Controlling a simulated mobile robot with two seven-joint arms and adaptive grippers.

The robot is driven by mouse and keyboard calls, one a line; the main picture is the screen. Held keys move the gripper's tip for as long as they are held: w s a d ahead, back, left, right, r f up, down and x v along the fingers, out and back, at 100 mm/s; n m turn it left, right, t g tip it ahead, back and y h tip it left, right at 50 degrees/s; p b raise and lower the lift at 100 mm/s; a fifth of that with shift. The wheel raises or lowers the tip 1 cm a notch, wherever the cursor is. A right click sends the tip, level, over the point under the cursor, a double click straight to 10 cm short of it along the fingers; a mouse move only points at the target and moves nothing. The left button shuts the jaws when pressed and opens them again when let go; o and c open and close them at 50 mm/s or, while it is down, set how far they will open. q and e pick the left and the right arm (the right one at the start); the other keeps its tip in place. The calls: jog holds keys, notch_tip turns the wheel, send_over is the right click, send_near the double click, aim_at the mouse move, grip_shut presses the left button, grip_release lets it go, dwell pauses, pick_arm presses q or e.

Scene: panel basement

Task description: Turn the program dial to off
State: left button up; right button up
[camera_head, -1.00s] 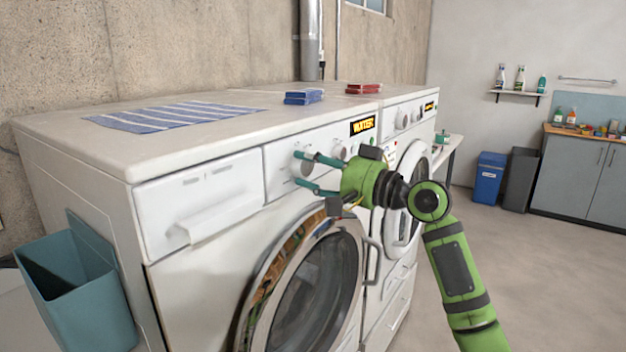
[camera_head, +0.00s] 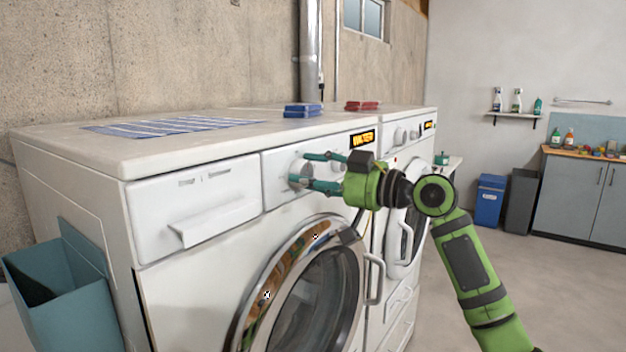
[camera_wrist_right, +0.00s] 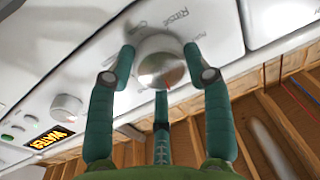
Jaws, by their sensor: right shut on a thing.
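The program dial (camera_wrist_right: 160,62) is a round silver knob on the washer's front panel, in the middle of the right wrist view. Printed words, one of them "Rinse", stand around it; which setting it points to cannot be told. In the head view the dial (camera_head: 303,168) is partly hidden by my fingers. My right gripper (camera_head: 300,169) comes from the right and is shut on the dial. In the wrist view its teal fingers (camera_wrist_right: 158,62) stand on both sides of the dial, with a third finger below. My left gripper is not in view.
The washer (camera_head: 190,197) has a drawer left of the dial and a round door (camera_head: 305,290) below. A smaller knob (camera_wrist_right: 67,107) sits along the panel. Blue sponges (camera_head: 303,110) and a striped cloth (camera_head: 165,126) lie on top. A teal bin (camera_head: 75,310) hangs at the left.

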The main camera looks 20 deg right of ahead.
jog(key=shift+r+n, duration=0.25)
jog(key=shift+n, duration=0.85)
jog(key=shift+d, duration=0.1)
jog(key=o, duration=1.2)
jog(key=shift+c, duration=0.2)
jog(key=shift+f, duration=0.1)
jog(key=v, duration=1.2)
